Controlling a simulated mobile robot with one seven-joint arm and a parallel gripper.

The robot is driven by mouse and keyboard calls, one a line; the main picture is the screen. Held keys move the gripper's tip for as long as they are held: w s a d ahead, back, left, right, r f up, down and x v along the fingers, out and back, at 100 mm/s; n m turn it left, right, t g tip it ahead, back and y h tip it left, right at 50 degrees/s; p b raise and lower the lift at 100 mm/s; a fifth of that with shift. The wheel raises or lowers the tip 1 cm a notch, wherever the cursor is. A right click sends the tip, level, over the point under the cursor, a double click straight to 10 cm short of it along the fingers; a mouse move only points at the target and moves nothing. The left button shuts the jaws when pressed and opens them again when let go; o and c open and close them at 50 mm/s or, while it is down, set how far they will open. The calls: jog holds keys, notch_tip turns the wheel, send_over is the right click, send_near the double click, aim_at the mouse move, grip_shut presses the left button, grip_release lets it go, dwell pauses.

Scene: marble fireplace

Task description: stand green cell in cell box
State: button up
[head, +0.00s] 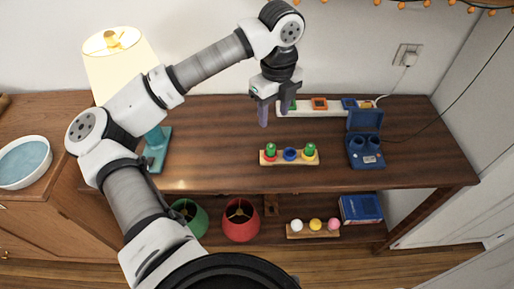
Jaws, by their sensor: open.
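Two green cells stand upright in a small wooden holder (288,163) on the dark wooden table. The left green cell (270,148) is in a red ring and the right green cell (309,149) is in a yellow ring. A blue ring (290,154) between them looks empty. A blue box (365,150) with its lid raised, likely the cell box, stands to the right; it shows two round dark openings. My gripper (274,116) points down, open and empty, behind the holder and in front of the white strip. It is apart from the cells.
A white strip (332,111) with coloured squares lies along the back, a cable running right from it. A lit lamp (120,65) stands behind my arm. The lower shelf (271,227) holds pots, balls and a blue book.

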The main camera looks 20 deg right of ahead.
jog(key=p, duration=0.2)
send_over(271, 146)
jog(key=f, duration=0.7)
jog(key=shift+s+d+f, duration=0.15)
jog(key=shift+s+f, duration=0.2)
jog(key=shift+w+f+p, duration=0.2)
jog(key=shift+f+p, duration=0.25)
jog(key=shift+f, duration=0.85)
jog(key=shift+w+f+p, duration=0.2)
jog(key=shift+f+p, duration=0.25)
jog(key=shift+f, duration=0.85)
grip_shut()
